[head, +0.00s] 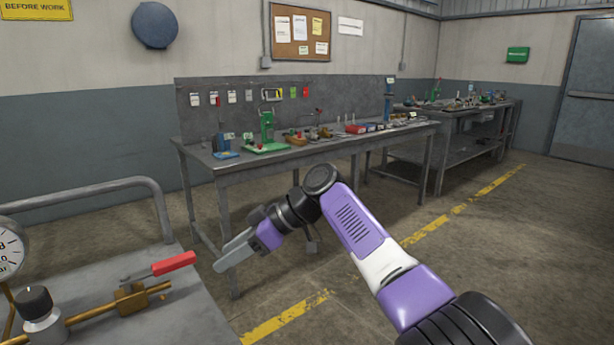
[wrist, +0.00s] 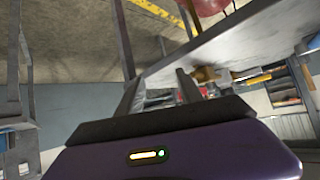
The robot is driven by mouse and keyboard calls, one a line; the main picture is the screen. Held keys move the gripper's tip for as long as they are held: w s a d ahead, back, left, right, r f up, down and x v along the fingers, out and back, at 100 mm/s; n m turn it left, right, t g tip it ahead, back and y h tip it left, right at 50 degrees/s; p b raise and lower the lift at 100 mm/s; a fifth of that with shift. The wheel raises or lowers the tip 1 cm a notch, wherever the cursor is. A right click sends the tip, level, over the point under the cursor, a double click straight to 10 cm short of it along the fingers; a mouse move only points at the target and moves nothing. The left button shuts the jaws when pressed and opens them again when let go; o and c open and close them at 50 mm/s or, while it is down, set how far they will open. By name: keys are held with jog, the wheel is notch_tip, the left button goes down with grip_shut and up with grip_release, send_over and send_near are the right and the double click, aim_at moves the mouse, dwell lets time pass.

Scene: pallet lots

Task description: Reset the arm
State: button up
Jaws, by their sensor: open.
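My arm reaches out from the lower right in the head view, purple, white and black, bent at the elbow. My gripper (head: 232,256) is at its end, pointing left and down, between the cart on the left and the workbench behind. It is open, with nothing seen between its fingers.
A grey cart (head: 165,325) at the lower left carries a brass valve with a red lever (head: 173,263) and a gauge (head: 10,250). A workbench (head: 290,158) with small tools stands behind my arm. Another bench (head: 470,138) is farther right. The floor at right is clear.

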notch_tip(320, 180, down, 15)
jog(key=w+d+m+t, duration=0.1)
jog(key=d+m+t, duration=0.1)
jog(key=m+t, duration=0.65)
jog(key=s+d+f+m+t+h, duration=0.2)
jog(key=s+d+m+t+h, duration=0.15)
jog(key=s+d, duration=0.55)
jog(key=s+d+f+m+t+h, duration=0.25)
jog(key=s+d+m+t, duration=0.25)
jog(key=s+d, duration=0.45)
jog(key=s+d+r+g+h, duration=0.15)
jog(key=s+d, duration=0.35)
jog(key=s, duration=0.7)
jog(key=s+d+r+h, duration=0.2)
jog(key=s+d, duration=0.3)
jog(key=s, duration=0.7)
jog(key=s+d+r+g+h, duration=0.1)
jog(key=s+d, duration=0.4)
jog(key=s, duration=0.7)
notch_tip(320, 180, up, 20)
jog(key=p, duration=2)
jog(key=shift+w, duration=0.3)
